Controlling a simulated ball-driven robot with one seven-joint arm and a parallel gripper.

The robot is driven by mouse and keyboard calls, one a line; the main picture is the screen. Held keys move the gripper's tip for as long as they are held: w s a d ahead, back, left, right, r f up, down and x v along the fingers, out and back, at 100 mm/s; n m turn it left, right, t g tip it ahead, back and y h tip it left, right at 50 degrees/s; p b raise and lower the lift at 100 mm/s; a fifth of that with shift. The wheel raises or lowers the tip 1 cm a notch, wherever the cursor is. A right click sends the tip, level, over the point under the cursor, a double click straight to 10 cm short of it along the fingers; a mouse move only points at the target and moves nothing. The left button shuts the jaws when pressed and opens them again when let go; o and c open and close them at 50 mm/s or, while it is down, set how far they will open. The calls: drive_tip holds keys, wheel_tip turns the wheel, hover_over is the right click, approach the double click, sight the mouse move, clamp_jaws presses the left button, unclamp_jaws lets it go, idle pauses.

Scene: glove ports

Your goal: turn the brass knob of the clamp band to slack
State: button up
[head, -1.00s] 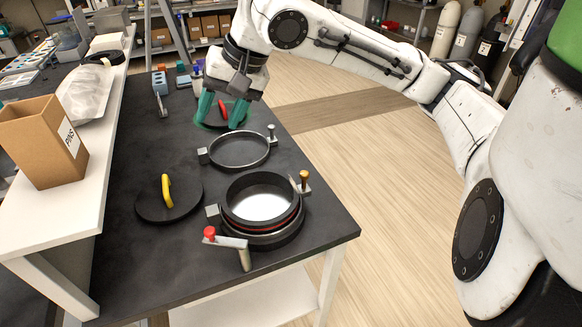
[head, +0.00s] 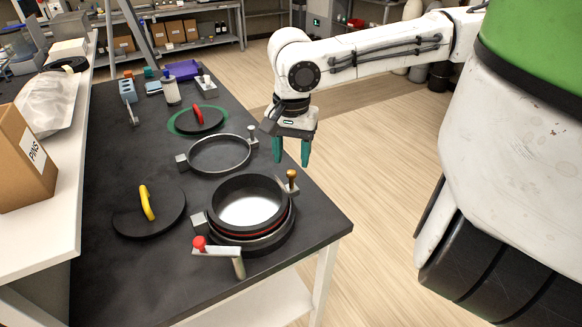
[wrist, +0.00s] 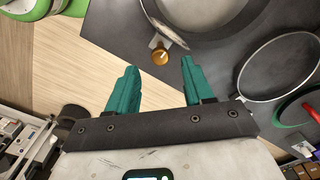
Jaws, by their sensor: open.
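The brass knob (head: 292,174) stands on a small post at the right rear side of the round black port (head: 250,190), which has a bright inside and a red line around it. The knob shows in the wrist view (wrist: 160,56) above and between my fingertips, apart from them. My gripper (head: 291,160) has green fingers, spread open and empty. It points down above the table's right edge, behind the knob in the head view. The clamp band itself is hard to tell from the port's rings.
A loose ring (head: 221,154) with a grey knob lies behind the port. A red-handled disc (head: 199,121) and a yellow-handled disc (head: 149,211) lie on the table. A red-tipped lever (head: 220,251) sticks out at the port's front. Open floor lies to the right.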

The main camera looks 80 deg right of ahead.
sight(292, 172)
drive_tip(key=shift+f, duration=1.9)
clamp_jaws()
